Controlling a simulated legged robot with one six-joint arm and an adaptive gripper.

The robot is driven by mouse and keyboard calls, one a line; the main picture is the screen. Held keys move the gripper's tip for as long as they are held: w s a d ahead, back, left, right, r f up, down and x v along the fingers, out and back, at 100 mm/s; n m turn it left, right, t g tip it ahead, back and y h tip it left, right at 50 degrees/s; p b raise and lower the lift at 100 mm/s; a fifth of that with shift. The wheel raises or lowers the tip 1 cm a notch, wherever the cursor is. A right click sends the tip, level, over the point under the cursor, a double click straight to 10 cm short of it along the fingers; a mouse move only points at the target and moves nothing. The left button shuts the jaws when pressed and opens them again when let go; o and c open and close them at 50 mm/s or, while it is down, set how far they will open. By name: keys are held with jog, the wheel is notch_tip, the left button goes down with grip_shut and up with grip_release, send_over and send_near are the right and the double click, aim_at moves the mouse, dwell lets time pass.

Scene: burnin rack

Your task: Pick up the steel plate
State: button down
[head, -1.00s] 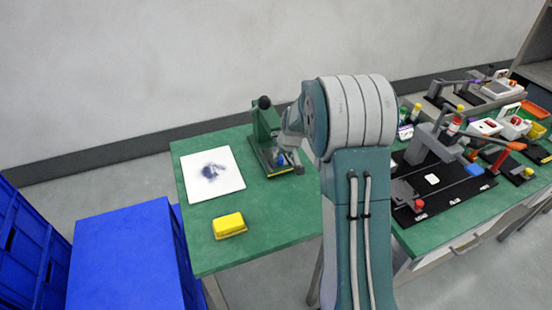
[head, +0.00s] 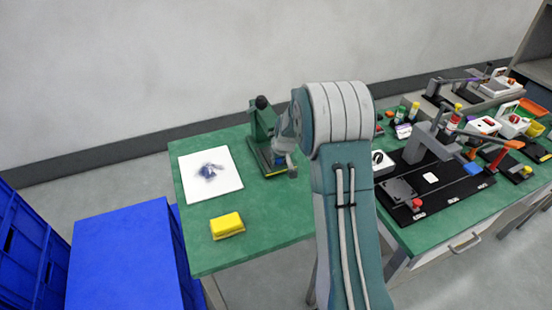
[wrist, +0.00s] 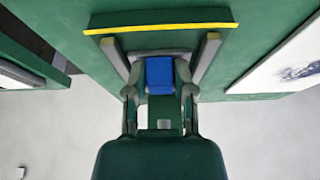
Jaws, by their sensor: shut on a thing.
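My gripper (wrist: 159,78) is shut on a small blue block (wrist: 159,72) in the wrist view. A grey bar with two side arms (wrist: 208,48) lies just beyond the block. I cannot tell whether this grey piece is the steel plate or whether it is joined to the block. A dark green base with a yellow edge (wrist: 160,28) lies beyond it. In the head view, my gripper is by the green stand with a black knob (head: 262,120), largely hidden by my wrist.
On the green table (head: 270,215) lie a white board with a dark blue smudge (head: 228,178) and a yellow block (head: 227,226). A blue crate (head: 125,255) stands at the front left. A cluttered bench (head: 430,232) with several devices is on the right.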

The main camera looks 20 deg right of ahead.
jog(key=shift+a+r, duration=0.1)
jog(key=shift+r, duration=0.1)
jog(key=s, duration=1.7)
jog(key=shift+s, duration=0.3)
jog(key=shift+s+r, duration=0.15)
jog(key=shift+r, duration=0.1)
jog(key=shift+s+a+r, duration=0.1)
jog(key=shift+s+r, duration=0.1)
jog(key=shift+r, duration=1.05)
jog(key=shift+w+r, duration=0.1)
jog(key=shift+w, duration=0.05)
jog(key=w, duration=1.7)
jog(key=shift+w, duration=0.35)
jog(key=shift+f, duration=1.75)
